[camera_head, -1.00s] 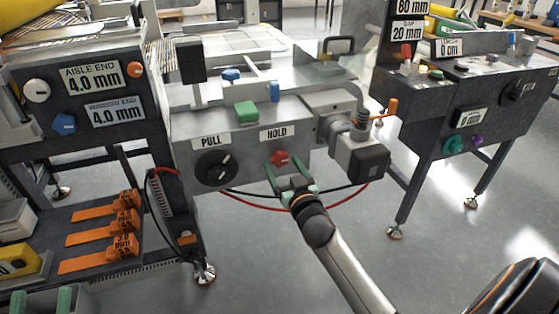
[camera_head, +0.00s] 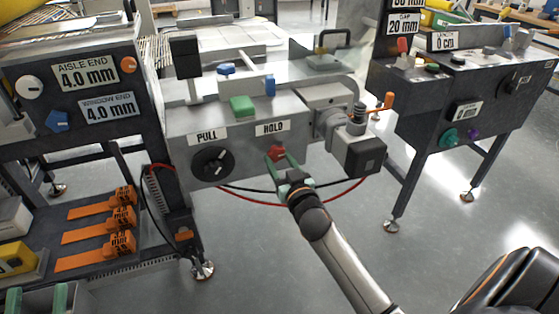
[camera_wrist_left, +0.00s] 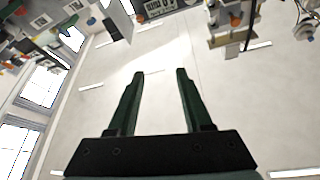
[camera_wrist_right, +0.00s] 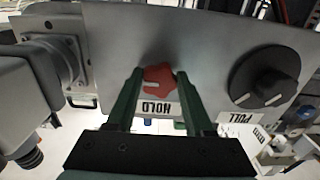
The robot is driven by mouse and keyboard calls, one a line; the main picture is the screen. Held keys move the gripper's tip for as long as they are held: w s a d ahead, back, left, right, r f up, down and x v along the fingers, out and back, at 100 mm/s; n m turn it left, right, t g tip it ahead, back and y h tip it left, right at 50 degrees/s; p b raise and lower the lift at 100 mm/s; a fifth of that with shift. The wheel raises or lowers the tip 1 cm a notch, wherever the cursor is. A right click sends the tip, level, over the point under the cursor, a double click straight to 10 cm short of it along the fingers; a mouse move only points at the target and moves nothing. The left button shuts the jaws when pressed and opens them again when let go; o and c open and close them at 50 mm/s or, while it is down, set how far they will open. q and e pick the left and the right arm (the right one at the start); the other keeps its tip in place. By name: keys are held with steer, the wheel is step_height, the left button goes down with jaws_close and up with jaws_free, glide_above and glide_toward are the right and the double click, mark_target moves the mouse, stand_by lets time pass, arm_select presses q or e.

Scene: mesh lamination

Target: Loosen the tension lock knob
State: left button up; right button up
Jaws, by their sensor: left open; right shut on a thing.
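The red lobed knob (camera_head: 276,152) sits on the front of the grey panel, under the HOLD label (camera_head: 272,128). It also shows in the right wrist view (camera_wrist_right: 159,79), with a pale pointer mark on its face. My right gripper (camera_head: 284,168) reaches up from below, and its green fingers (camera_wrist_right: 159,92) are shut on the red knob, one on each side. My left gripper (camera_wrist_left: 158,80) is open and empty in the left wrist view, facing bare floor. In the head view, its green fingertips (camera_head: 37,300) show at the bottom left edge.
A black dial (camera_head: 212,161) under the PULL label stands left of the red knob. A grey motor block (camera_head: 362,152) juts out at the right. Red and black cables (camera_head: 262,203) hang below the panel. Orange tagged tools (camera_head: 97,235) lie on the lower left shelf.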

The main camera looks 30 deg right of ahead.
jaws_close()
